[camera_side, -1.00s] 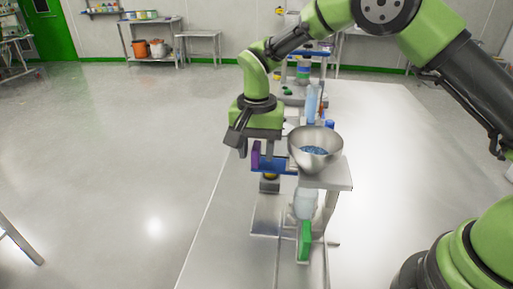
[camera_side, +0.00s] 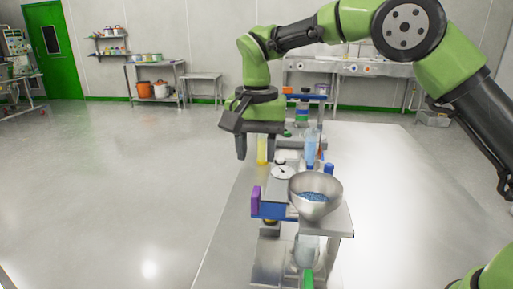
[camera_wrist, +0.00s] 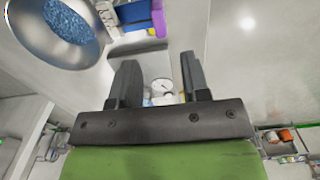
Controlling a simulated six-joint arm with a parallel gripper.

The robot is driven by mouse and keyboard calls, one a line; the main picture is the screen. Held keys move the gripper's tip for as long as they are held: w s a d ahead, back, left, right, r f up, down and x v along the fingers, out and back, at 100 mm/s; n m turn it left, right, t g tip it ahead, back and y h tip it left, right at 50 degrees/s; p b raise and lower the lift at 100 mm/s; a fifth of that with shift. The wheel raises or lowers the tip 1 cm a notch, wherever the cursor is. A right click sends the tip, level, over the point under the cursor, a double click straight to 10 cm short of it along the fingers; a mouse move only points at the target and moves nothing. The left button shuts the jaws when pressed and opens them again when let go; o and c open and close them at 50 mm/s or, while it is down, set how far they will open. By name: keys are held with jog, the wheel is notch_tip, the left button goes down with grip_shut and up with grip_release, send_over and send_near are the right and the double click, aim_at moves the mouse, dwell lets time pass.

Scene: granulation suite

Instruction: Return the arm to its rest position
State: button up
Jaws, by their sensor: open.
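My gripper (camera_side: 257,150) is green and black and hangs with its fingers pointing down above the left side of the bench. In the side view it appears higher than the steel bowl (camera_side: 315,195) and left of it. The bowl holds blue granules and sits on a small steel stand (camera_side: 330,222). In the wrist view the two fingers (camera_wrist: 160,68) are spread apart with nothing held between them, and the bowl (camera_wrist: 88,52) is at the upper left.
A blue tray (camera_side: 270,209) with a purple item (camera_side: 255,200) is left of the bowl. A round white dial (camera_side: 284,172) and a blue bottle (camera_side: 311,148) stand behind it. Open floor lies to the left. A shelf with orange buckets (camera_side: 145,90) is far back.

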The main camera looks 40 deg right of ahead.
jog(key=s+d+r+n+t+y, duration=0.1)
jog(key=s+d+r+n+t, duration=0.3)
jog(key=s+r, duration=0.7)
jog(key=s+d+f+n+t+y, duration=0.1)
jog(key=s+d+f+t, duration=0.1)
jog(key=s, duration=1.1)
jog(key=shift+d+t, duration=0.4)
jog(key=shift+t, duration=0.2)
